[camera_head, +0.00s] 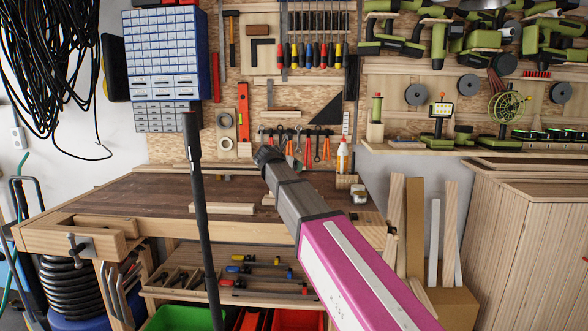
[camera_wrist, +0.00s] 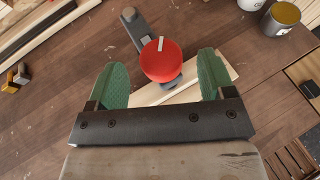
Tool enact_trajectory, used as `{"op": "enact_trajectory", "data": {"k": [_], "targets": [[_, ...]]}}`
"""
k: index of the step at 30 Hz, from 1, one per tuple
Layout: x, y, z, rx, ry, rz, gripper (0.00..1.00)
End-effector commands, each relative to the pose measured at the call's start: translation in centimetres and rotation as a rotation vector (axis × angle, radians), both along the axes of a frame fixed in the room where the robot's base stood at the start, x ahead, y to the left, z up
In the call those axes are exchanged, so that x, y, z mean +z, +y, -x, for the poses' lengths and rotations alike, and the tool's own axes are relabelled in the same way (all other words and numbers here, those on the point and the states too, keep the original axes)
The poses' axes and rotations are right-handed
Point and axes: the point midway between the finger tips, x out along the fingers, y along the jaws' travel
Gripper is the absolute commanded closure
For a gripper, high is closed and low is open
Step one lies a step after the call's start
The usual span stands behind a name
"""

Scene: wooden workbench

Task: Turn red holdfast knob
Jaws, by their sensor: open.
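The round red holdfast knob (camera_wrist: 161,60) is in the upper middle of the wrist view, with a small pale mark on its top edge. It sits on a grey metal holdfast (camera_wrist: 140,30) over a pale wooden board (camera_wrist: 200,85) on the bench. My gripper (camera_wrist: 160,77) is open, with one green finger at left and one at right. The knob shows between and slightly beyond the fingers, with a visible gap on both sides. In the head view I cannot make out the knob; my arm covers part of the bench.
The brown bench top (camera_head: 160,192) is mostly clear around the board. Open cans (camera_wrist: 282,16) stand at the upper right of the wrist view. Wooden strips (camera_wrist: 35,35) lie at upper left beside small brass-coloured blocks (camera_wrist: 14,78). A tool wall (camera_head: 285,90) rises behind the bench.

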Motion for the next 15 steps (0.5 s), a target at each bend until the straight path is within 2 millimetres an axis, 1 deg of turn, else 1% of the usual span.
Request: {"op": "enact_trajectory", "data": {"k": [1,6,10,15], "targets": [[-0.3,-0.3,-0.9,0.000,0.001,0.000,0.24],[-1.1,-1.2,-2.4,0.000,0.000,0.000,0.24],[-1.3,-1.4,-2.9,0.001,-0.001,-0.001,0.24],[-1.4,-1.5,-3.1,0.001,-0.002,-0.001,0.24]]}}
